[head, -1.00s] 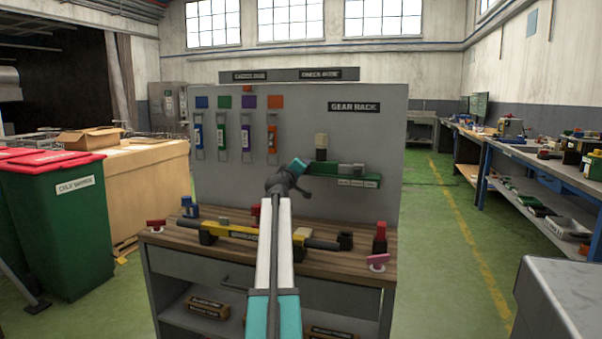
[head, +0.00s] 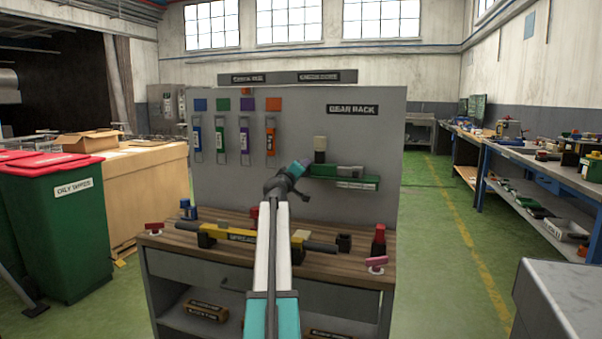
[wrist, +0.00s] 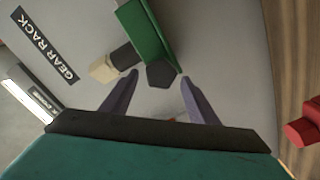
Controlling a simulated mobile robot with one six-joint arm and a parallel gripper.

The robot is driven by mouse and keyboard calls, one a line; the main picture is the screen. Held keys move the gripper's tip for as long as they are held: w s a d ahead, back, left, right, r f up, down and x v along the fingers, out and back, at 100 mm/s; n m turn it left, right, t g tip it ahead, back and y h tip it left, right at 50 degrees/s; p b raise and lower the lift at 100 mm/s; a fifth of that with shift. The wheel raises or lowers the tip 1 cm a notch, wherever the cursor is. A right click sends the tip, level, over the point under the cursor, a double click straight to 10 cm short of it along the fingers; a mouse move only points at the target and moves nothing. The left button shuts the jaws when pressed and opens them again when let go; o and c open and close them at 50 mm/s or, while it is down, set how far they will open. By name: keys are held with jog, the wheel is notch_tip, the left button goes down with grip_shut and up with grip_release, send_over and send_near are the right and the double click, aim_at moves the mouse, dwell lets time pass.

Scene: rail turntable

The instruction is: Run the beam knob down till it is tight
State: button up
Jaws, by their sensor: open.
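A yellow beam (head: 237,234) with dark rod ends lies across the wooden bench top, partly hidden behind my arm. A small red part (head: 254,213) shows just above it, beside my arm; I cannot tell whether it is the beam knob. My gripper (wrist: 160,78) is open, high above the bench in front of the grey back panel. In the wrist view, a dark angular block (wrist: 161,75) at the end of the green shelf (wrist: 146,32) appears between its fingertips, with no clear grip or contact. A red part (wrist: 303,131) shows at the right edge of that view.
The green shelf (head: 357,185) carries a beige-topped dark piece (head: 320,149). A red handle (head: 153,227) stands at the bench's left end; a dark red bottle-like piece (head: 379,240) and pink handle (head: 376,262) stand at the right.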

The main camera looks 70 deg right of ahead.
jog(key=a+p, duration=0.1)
jog(key=a, duration=1.2)
jog(key=shift+s+a, duration=0.15)
jog(key=shift+s, duration=0.3)
dwell(0.4)
